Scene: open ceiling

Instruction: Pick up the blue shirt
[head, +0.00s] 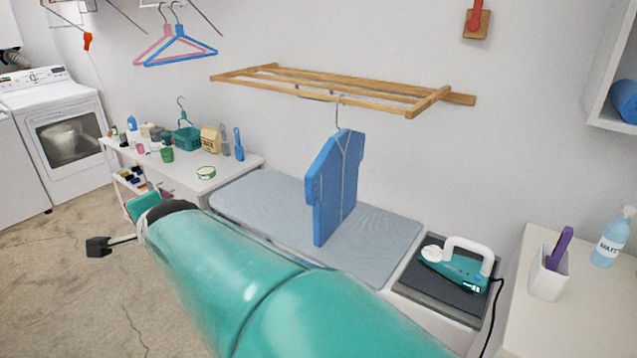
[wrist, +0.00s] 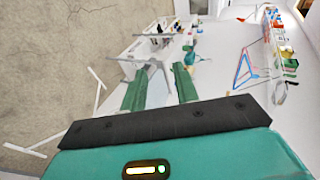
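The blue shirt (head: 335,185) hangs upright on a hanger from the wooden drying rack (head: 330,85), over the ironing board, in the head view. I do not make it out in the wrist view. My gripper (wrist: 161,88) shows two green fingers spread apart in the wrist view, with nothing between them. My teal arm reaches to the left in the head view, so my gripper is left of the shirt and well apart from it.
The grey-blue ironing board (head: 270,205) lies below the shirt. A teal iron (head: 456,270) sits on a dark pad at right. A white shelf table (head: 185,172) with bottles and a basket is at left. Pink and blue hangers (head: 180,48) hang upper left. Bare floor shows at left.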

